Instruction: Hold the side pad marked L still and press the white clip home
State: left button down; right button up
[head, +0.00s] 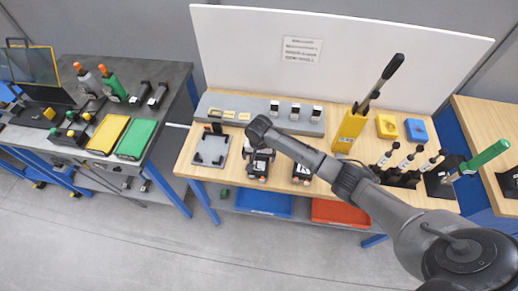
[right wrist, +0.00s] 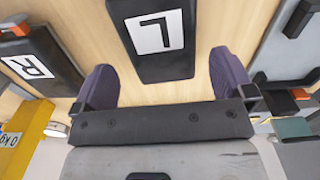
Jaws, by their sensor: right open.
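The side pad marked L (right wrist: 155,38) is a black block with a white label, in the upper middle of the right wrist view. My right gripper (right wrist: 160,65) is open. In the head view my right gripper (head: 258,130) is above the middle of the wooden table, over a small black-and-white assembly (head: 258,165). I cannot pick out the white clip with certainty. My left gripper is not in view.
A black pad marked R (right wrist: 38,62) lies left of the L pad. A grey back tray (head: 240,101) holds small white-topped black pieces. A yellow holder (head: 350,130) with a black-handled tool stands to the right. A grey plate (head: 210,150) lies at the table's left.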

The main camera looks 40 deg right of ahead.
aim_at(259, 162)
jog(key=shift+f, duration=2.3)
jog(key=c, duration=0.9)
jog(key=shift+c, duration=0.2)
